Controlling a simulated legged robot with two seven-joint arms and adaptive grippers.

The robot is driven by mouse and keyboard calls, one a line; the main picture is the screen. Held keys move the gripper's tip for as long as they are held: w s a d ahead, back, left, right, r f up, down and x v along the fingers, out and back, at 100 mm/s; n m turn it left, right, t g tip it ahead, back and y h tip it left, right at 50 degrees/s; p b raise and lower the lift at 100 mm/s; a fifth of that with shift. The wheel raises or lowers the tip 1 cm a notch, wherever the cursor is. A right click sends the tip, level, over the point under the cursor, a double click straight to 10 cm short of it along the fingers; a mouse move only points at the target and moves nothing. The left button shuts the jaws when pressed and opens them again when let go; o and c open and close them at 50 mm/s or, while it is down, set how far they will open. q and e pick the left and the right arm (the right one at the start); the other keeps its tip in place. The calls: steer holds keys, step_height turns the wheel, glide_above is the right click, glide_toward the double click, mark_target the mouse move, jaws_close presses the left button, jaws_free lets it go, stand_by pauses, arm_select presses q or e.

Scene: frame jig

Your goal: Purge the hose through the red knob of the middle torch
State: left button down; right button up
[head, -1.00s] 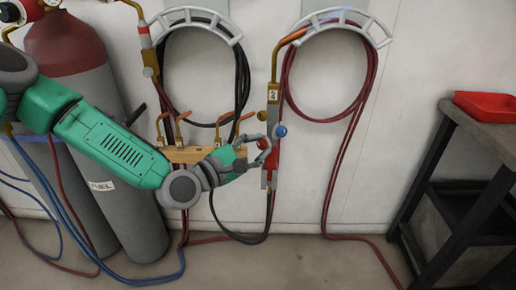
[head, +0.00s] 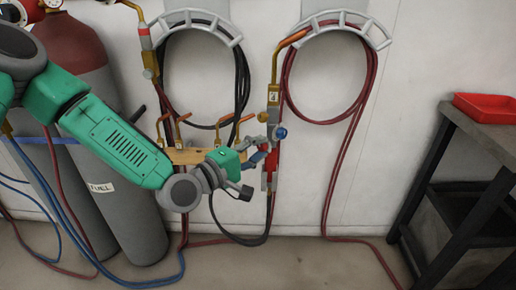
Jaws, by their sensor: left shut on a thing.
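The middle torch (head: 273,98), brass and copper with a small number tag and a red lower body, hangs upright against the wall under the right-hand hose hanger. Its blue knob (head: 281,133) sticks out on the right side. A dark red hose (head: 333,121) is coiled on the hanger. My right gripper is out of view.
Two gas cylinders (head: 130,215) stand at the left, one marked FUEL. A wooden rack (head: 190,156) with several copper tips sits behind my wrist. Hoses lie on the floor. A dark cart (head: 478,140) with a red tray (head: 486,107) stands at the right.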

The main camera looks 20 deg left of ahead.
arm_select(q)
steer(key=shift+s+f, duration=0.1)
steer(key=shift+f, duration=0.15)
stand_by(0.3)
steer(key=c, duration=1.3)
jaws_free()
steer(key=shift+r, duration=0.1)
steer(key=shift+s+a, duration=0.1)
steer(key=v, duration=1.1)
steer(key=shift+s+a, duration=0.2)
